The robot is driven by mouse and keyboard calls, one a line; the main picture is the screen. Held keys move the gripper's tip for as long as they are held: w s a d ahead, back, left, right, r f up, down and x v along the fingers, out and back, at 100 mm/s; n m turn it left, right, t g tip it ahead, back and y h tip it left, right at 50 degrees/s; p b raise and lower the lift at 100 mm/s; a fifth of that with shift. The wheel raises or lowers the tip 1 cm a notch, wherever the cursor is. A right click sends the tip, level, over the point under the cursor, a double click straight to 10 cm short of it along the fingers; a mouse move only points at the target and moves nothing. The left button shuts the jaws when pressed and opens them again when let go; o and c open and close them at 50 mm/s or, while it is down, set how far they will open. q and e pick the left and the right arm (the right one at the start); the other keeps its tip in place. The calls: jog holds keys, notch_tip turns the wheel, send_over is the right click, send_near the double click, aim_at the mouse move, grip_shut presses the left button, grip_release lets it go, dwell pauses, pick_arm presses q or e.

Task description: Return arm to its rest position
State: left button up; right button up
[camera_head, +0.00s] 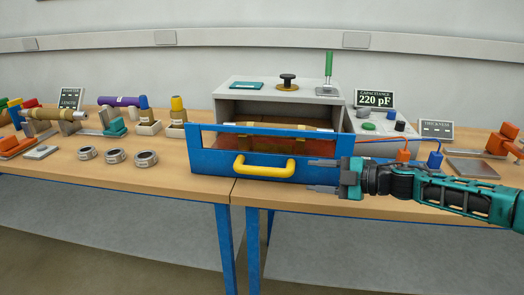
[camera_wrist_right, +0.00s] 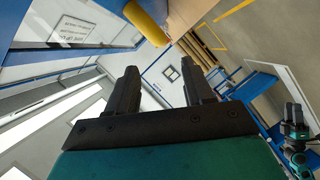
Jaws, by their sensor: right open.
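My right gripper (camera_head: 318,176) reaches in from the right in the head view. Its two fingers are apart with nothing between them, just right of the yellow handle (camera_head: 265,168) and in front of the blue drawer front (camera_head: 215,160). In the right wrist view the right gripper (camera_wrist_right: 160,85) also shows empty, its fingers spread. The yellow handle shows beyond the fingers, at the top (camera_wrist_right: 147,22). A teal and black gripper, apparently my left one (camera_wrist_right: 294,118), is small at the right edge of that view; its opening is unclear. It is outside the head view.
The grey box (camera_head: 235,98) stands behind the drawer front. The capacitance display (camera_head: 374,99) and the orange and blue terminals (camera_head: 403,156) are near my right arm. Several metal rings (camera_head: 115,156) lie on the left table. Free floor lies in front of the tables.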

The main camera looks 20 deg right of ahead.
jog(key=s+a+f+m+t+h, duration=0.1)
jog(key=s+a+f+m, duration=0.2)
jog(key=a+f, duration=0.45)
jog(key=s+a+f+m, duration=0.3)
jog(key=a+f, duration=0.3)
jog(key=a, duration=0.2)
jog(key=s+a+f+m+g+h, duration=0.1)
jog(key=s+a+f+m+h, duration=0.1)
jog(key=s+f+m, duration=0.3)
jog(key=s+a+f+m+g+h, duration=0.1)
jog(key=s+a+f+m+h, duration=0.2)
jog(key=s, duration=0.7)
notch_tip(320, 180, down, 2)
jog(key=shift+s+f+m+g+h, duration=0.2)
jog(key=shift+s+m+g+h, duration=0.15)
jog(key=shift+m+h, duration=0.6)
